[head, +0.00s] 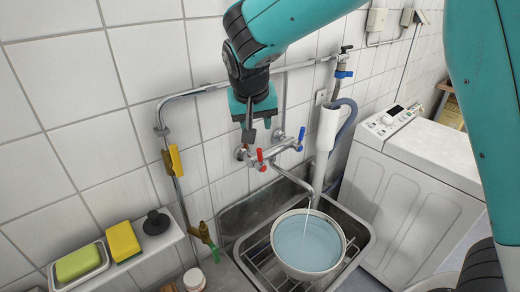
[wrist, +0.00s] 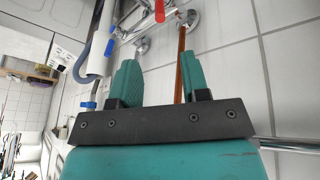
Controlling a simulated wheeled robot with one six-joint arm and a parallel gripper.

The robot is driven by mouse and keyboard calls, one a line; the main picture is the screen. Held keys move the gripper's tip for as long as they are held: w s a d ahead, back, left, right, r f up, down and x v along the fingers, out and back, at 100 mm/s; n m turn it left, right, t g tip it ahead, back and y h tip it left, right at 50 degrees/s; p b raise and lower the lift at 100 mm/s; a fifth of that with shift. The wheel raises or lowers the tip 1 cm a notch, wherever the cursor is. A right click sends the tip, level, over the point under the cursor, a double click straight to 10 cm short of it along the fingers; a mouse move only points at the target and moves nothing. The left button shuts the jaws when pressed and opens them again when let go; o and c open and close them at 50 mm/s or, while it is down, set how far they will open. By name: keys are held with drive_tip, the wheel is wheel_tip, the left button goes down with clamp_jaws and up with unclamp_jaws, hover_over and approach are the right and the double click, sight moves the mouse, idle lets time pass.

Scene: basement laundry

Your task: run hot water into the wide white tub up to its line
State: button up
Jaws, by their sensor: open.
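The wide white tub (head: 337,262) sits on a wire rack in the metal sink. Pale blue water (head: 305,243) stands in it, below the rim. A thin stream (head: 307,218) falls into it from the spout (head: 290,177). I cannot make out the fill line. The wall tap has a red lever (head: 260,156) on the left and a blue lever (head: 301,136) on the right. My gripper (head: 248,132) is above and slightly left of the red lever, apart from it. The wrist view shows my gripper (wrist: 158,82) open and empty, with the red lever (wrist: 160,11) beyond its fingertips.
A white washing machine (head: 415,175) stands right of the sink (head: 358,238). A metal pipe (head: 205,89) runs along the wall behind my arm. A shelf at left holds a green sponge (head: 79,262), a yellow sponge (head: 123,241) and a black plug (head: 156,222).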

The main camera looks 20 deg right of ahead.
sight(259, 149)
drive_tip(key=p+x, duration=0.3)
drive_tip(key=x, duration=1.1)
clamp_jaws()
